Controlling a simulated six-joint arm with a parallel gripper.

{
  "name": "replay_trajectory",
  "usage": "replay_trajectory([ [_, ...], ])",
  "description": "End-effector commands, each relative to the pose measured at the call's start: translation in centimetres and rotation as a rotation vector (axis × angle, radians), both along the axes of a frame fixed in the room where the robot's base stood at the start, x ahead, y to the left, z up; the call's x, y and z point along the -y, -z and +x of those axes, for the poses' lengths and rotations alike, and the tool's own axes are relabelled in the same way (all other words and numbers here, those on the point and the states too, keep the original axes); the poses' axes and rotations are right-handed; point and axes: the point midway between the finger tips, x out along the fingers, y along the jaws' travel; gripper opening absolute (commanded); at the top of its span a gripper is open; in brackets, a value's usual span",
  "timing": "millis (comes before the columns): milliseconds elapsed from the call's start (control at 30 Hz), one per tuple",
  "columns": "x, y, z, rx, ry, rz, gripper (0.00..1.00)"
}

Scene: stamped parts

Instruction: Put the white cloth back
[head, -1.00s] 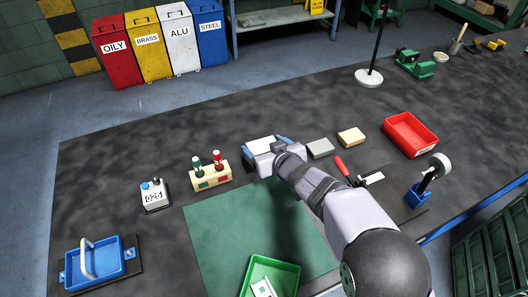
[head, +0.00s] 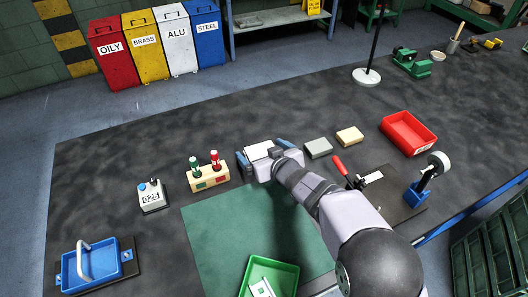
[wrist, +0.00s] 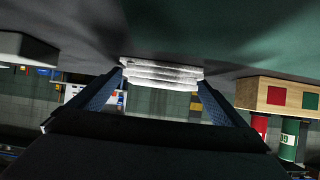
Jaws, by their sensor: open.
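The white cloth (head: 258,150) is a small folded stack behind the green mat, between the stamp holder and the grey block. In the wrist view its layered edge (wrist: 160,74) shows between my fingertips. My gripper (head: 265,153) is open, with one blue finger on each side of the cloth. In the wrist view the fingers of my gripper (wrist: 160,86) reach the cloth's two ends; I cannot tell whether they touch it. My wrist hides part of the cloth's near side in the head view.
The wooden holder (head: 209,178) with a green and a red stamp stands close left. A grey block (head: 318,147) and a tan block (head: 349,136) lie right. A green tray (head: 292,275) sits on the green mat (head: 220,235). A red tray (head: 432,137) is further right.

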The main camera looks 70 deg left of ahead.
Motion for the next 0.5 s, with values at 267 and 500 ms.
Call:
replay_trajectory([
  [267,1.0,-0.8,0.0,0.0,0.001,0.0,0.96],
  [500,3.7,-2.4,0.1,0.0,0.002,0.002,0.96],
])
